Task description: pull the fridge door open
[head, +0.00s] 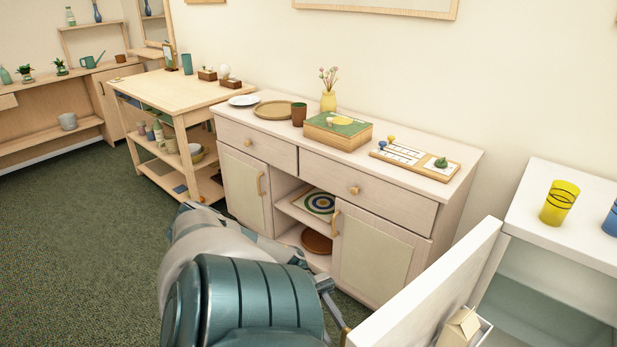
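The white fridge (575,225) stands at the right edge of the head view. Its door (440,285) is swung open toward me, showing its inner side with a door bin holding a small carton (459,328). A small gold piece, perhaps the door handle (346,334), shows at the door's outer side near the bottom edge. My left arm covers the lower middle. Only a grey part of my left gripper (336,314) shows, close beside that gold piece. Its fingertips are mostly hidden, so I cannot tell its grip. My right gripper is out of view.
A yellow cup (559,203) and a blue cup (610,220) stand on the fridge top. A pale sideboard (455,200) stands behind my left arm and the door. A wooden shelf table (150,88) is farther left. Green carpet (80,240) is clear on the left.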

